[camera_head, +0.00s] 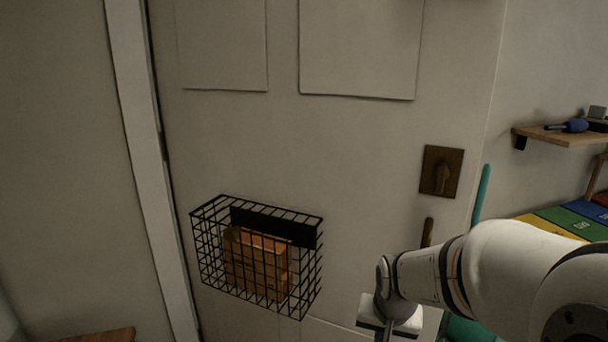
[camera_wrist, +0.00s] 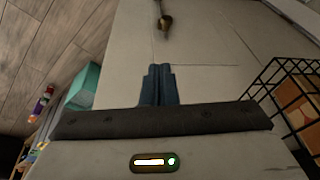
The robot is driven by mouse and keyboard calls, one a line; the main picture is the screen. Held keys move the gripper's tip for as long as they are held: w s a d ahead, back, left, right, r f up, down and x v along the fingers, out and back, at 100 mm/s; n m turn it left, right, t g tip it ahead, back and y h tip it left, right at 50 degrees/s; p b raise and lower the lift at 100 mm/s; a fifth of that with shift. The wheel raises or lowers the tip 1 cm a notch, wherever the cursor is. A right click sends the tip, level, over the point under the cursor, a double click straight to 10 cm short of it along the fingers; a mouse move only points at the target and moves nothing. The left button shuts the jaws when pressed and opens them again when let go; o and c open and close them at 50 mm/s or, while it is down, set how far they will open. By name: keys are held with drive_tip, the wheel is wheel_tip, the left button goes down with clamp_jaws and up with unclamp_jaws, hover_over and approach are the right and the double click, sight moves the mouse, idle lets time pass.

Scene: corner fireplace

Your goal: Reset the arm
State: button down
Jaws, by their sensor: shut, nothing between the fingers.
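My arm reaches in from the right of the head view, and its wrist end is low in front of a pale door (camera_head: 370,150). In the wrist view my gripper (camera_wrist: 158,70) shows two blue fingers side by side, shut with nothing between them. The fingers point toward the door's face and the brass handle (camera_wrist: 165,22) beyond. In the head view the fingers are hidden behind or below the wrist.
A black wire basket (camera_head: 205,220) hangs on the door and holds an orange-brown box (camera_head: 258,265). A brass lock plate (camera_head: 441,172) is above my wrist. A wooden shelf (camera_head: 565,137) with a blue tool and a colored surface (camera_head: 560,222) are at right.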

drive_tip(key=s+r+n+p, duration=0.1)
drive_tip(key=s+r+p, duration=0.3)
drive_tip(key=r, duration=0.4)
drive_tip(key=s+r+n+p, duration=0.1)
drive_tip(key=s+r+p, duration=0.3)
drive_tip(key=r+p, duration=0.3)
drive_tip(key=s+r+n+p, duration=0.1)
drive_tip(key=s+r+p, duration=0.4)
drive_tip(key=r, duration=0.4)
drive_tip(key=shift+a+r+g+p, duration=0.15)
drive_tip(key=shift+a+g+p, duration=0.2)
drive_tip(key=shift+a, duration=0.1)
